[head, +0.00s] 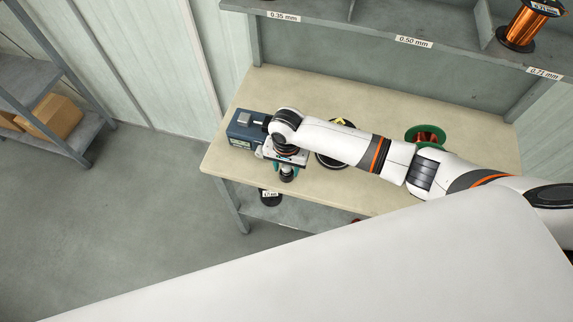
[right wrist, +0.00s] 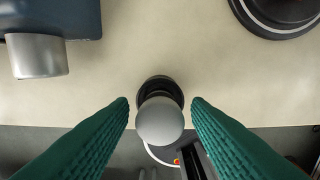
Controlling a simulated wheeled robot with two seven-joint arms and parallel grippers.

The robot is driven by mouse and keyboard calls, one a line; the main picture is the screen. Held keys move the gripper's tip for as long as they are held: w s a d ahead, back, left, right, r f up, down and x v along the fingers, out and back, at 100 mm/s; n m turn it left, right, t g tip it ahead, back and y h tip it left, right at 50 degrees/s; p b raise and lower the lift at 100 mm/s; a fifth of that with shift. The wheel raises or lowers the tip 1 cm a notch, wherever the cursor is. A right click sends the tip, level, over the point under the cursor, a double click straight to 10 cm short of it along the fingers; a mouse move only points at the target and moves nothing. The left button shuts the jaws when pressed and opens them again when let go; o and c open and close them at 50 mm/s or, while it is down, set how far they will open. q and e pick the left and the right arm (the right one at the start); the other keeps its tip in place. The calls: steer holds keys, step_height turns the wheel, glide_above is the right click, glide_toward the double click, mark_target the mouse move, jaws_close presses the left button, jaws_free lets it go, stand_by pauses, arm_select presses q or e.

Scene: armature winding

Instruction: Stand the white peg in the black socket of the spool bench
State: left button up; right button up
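The peg (right wrist: 160,121) shows from above in the right wrist view as a pale grey, rounded top. The black socket (right wrist: 159,83) shows as a dark ring just behind it, near the bench's front edge. The peg appears to stand upright in the socket, though its lower end is hidden. My right gripper (right wrist: 160,104) is open, with a teal finger on each side of the peg and a narrow gap at both sides. In the head view, the right gripper (head: 287,173) points down at the front left of the spool bench (head: 225,152). My left gripper is not in view.
A blue-grey machine (head: 243,131) with a metal cylinder (right wrist: 37,56) stands left of the gripper. A black spool (right wrist: 280,14) lies to the right, partly under my arm. A green spool (head: 411,133) stands farther right. The shelf (head: 370,35) runs behind.

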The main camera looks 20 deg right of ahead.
steer(key=shift+o, duration=0.2)
steer(key=shift+r, duration=0.1)
step_height(320, 180, up, 12)
steer(key=shift+b, duration=0.45)
